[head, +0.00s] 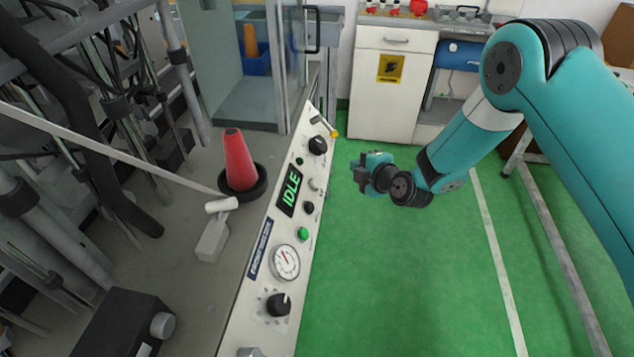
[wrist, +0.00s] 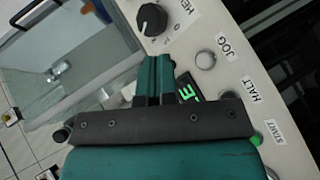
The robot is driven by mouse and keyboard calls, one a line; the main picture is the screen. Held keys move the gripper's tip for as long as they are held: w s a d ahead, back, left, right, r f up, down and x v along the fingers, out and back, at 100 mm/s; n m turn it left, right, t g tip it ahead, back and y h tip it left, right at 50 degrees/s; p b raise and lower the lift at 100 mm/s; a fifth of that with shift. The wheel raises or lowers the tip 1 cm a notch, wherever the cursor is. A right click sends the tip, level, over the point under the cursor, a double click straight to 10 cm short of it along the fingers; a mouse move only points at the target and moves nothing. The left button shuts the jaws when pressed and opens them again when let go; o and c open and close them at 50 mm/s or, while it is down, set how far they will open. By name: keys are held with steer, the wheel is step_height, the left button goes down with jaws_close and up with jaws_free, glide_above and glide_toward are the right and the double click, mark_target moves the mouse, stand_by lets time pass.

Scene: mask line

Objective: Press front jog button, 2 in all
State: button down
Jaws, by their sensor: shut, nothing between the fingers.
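The jog button (wrist: 205,59) is a pale grey round button next to the JOG label in the wrist view. In the head view it is a small grey button (head: 315,184) on the white sloping control panel (head: 240,310), right of the IDLE display. My gripper (head: 358,172) is right of the panel in the head view, apart from the button. In the wrist view its teal fingers (wrist: 157,65) are closed together and empty. Their tips appear left of the jog button, between it and the glass cabinet. The fingers partly hide the green display.
The HALT button (head: 309,207) and green START button (head: 302,233) sit nearer on the same panel. A black knob (head: 317,145) is beyond the jog button. A gauge (head: 285,262) and another knob (head: 278,304) are at the near end. Green floor lies open right of the panel.

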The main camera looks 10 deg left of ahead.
mark_target(315, 184)
steer(key=a+f+b, duration=0.3)
steer(key=a+f, duration=0.2)
steer(key=a, duration=0.1)
steer(key=shift+a+f, duration=0.3)
steer(key=shift+a, duration=0.1)
steer(key=shift+w, duration=0.1)
stand_by(2.0)
steer(key=shift+a+f+b, duration=0.3)
steer(key=shift+b, duration=0.3)
steer(key=shift+a+f+b, duration=0.2)
steer(key=shift+a+b, duration=0.15)
steer(key=shift+b, duration=0.05)
stand_by(0.6)
steer(key=shift+d, duration=0.1)
steer(key=shift+d+r+p, duration=0.3)
steer(key=shift+d+r, duration=0.2)
steer(key=shift+d, duration=0.05)
